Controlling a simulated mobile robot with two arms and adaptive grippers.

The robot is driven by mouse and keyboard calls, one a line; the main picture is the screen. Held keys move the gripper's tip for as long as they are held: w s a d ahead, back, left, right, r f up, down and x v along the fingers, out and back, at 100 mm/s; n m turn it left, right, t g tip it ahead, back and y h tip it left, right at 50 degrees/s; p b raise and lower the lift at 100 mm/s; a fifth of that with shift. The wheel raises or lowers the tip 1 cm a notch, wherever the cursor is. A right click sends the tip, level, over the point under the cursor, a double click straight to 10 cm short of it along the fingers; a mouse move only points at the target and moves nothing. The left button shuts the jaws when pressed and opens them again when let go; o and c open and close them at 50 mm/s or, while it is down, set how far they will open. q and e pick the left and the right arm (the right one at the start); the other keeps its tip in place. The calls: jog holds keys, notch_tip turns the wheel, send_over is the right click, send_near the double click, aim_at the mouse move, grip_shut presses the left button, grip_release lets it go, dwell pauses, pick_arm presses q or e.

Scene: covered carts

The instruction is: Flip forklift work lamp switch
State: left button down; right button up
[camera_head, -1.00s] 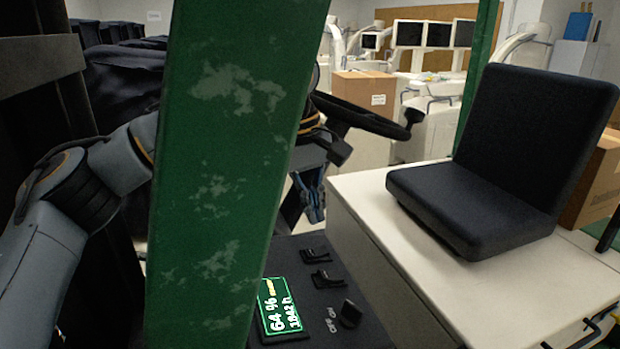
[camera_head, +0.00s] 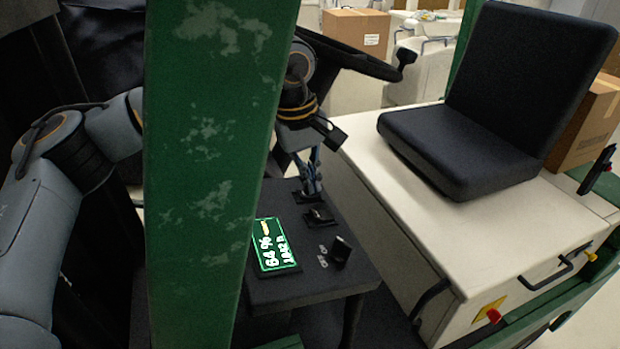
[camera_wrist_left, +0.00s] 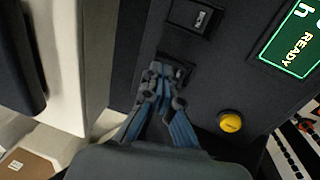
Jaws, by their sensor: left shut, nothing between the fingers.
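A black console (camera_head: 300,288) carries two dark rocker switches and a knob. My left gripper (camera_head: 312,186) is shut and empty, pointing down at the far switch (camera_head: 302,197). The near switch (camera_head: 320,215) is just in front of it. In the left wrist view, the closed blue-grey fingertips (camera_wrist_left: 160,76) are right at one switch (camera_wrist_left: 178,68) and partly cover it; I cannot tell if they touch. The other switch (camera_wrist_left: 195,17), with a small pale marking, is clear of the fingers. I cannot read which is the work lamp switch. My right gripper is not in view.
A lit green display (camera_head: 276,245) and a black knob (camera_head: 340,250) sit on the console. A yellow button (camera_wrist_left: 230,121) is near the fingers. A green post (camera_head: 205,170) hides part of my left arm. The steering wheel (camera_head: 360,62) and black seat (camera_head: 465,150) are close by.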

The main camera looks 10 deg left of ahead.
pick_arm(q)
jog(key=shift+f, duration=0.15)
jog(key=shift+s+f, duration=0.1)
jog(key=shift+a, duration=0.2)
jog(key=shift+s+a, duration=0.3)
jog(key=shift+s, duration=0.05)
notch_tip(320, 180, up, 12)
jog(key=s+a, duration=0.1)
jog(key=shift+a+r, duration=0.2)
jog(key=shift+a, duration=0.05)
dwell(0.3)
